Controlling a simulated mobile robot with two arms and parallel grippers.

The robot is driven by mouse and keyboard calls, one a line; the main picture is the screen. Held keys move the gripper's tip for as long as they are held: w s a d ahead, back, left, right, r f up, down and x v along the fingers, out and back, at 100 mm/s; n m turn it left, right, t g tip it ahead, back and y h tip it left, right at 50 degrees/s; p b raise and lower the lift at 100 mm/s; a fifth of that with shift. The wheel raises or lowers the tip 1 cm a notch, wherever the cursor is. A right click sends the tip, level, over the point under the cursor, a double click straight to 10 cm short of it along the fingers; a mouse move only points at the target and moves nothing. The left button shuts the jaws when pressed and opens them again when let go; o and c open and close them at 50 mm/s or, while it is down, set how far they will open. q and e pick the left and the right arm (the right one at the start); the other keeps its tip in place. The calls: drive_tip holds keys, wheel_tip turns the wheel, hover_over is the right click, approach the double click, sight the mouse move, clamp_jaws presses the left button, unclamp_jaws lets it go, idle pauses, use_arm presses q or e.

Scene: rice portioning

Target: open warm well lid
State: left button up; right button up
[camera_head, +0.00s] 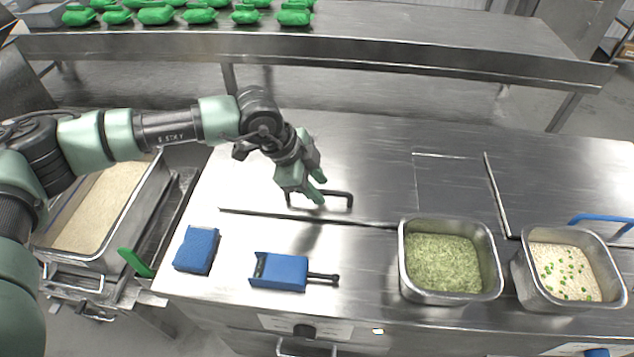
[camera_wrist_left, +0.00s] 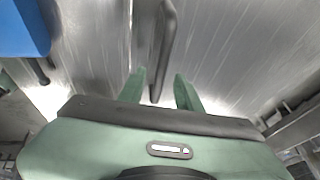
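The warm well lid (camera_head: 372,185) is a flat steel panel in the counter, and it lies closed. Its dark bar handle (camera_head: 338,193) stands up near the lid's front edge. My left gripper (camera_head: 321,190) is at the handle's left part, fingers pointing down toward it. In the left wrist view the two green fingertips (camera_wrist_left: 160,82) are apart. The dark handle (camera_wrist_left: 165,45) runs up the picture ahead of the gap between them. I cannot tell whether the fingers touch it. My right gripper is not in view.
A blue block (camera_head: 197,250) and a blue tool with a dark rod (camera_head: 283,272) lie on the front counter. A steel pan of green rice (camera_head: 408,285) and a pan of pale rice (camera_head: 530,290) stand to the right. A blue handle (camera_head: 598,218) is at far right.

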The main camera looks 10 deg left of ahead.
use_arm(q)
clamp_jaws()
idle(1.4)
